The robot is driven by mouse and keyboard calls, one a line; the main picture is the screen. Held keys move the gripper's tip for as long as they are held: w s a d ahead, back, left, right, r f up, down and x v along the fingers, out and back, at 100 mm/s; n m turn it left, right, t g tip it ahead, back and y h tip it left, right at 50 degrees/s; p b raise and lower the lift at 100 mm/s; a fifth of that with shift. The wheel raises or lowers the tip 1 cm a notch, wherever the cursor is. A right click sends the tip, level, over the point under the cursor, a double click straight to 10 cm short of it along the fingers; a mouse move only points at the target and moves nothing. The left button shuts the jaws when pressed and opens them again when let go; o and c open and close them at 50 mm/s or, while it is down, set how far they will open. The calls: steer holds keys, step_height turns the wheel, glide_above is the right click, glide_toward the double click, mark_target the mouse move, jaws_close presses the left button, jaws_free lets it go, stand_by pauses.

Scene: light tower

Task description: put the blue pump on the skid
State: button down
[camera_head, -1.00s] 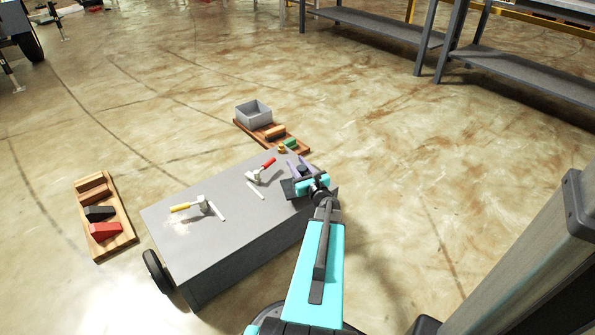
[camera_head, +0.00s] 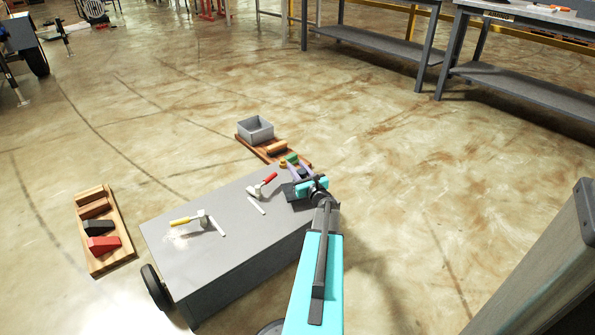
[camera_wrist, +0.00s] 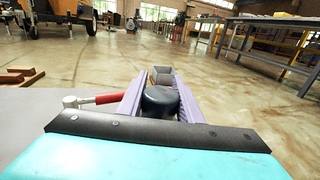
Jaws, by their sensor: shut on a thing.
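My gripper (camera_head: 300,170) is over the far right end of a grey box-shaped cart top. Its two purple fingers are shut on a dark, rounded blue-black thing, which shows between them in the wrist view (camera_wrist: 160,101) and looks like the pump. Its underside is hidden, so I cannot tell whether it touches the cart top. A wooden skid-like board (camera_head: 120,243) with a red block and a dark block lies on the floor at left. A second wooden board (camera_head: 243,142) lies beyond the cart, with a grey open bin and orange and green pieces. I cannot tell which board is the skid.
Metal workbenches (camera_head: 375,42) stand at back right. Open floor lies between.

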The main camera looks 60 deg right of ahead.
steer(key=shift+r, duration=0.15)
steer(key=shift+f+b, duration=0.9)
steer(key=shift+f, duration=0.85)
steer(key=shift+f, duration=0.15)
steer(key=c, duration=1.3)
jaws_free()
steer(key=shift+o, duration=0.2)
steer(key=shift+s+a, duration=0.25)
steer(key=shift+s, duration=0.25)
steer(key=p+v, duration=0.2)
steer(key=v, duration=0.9)
steer(key=shift+p, duration=0.3)
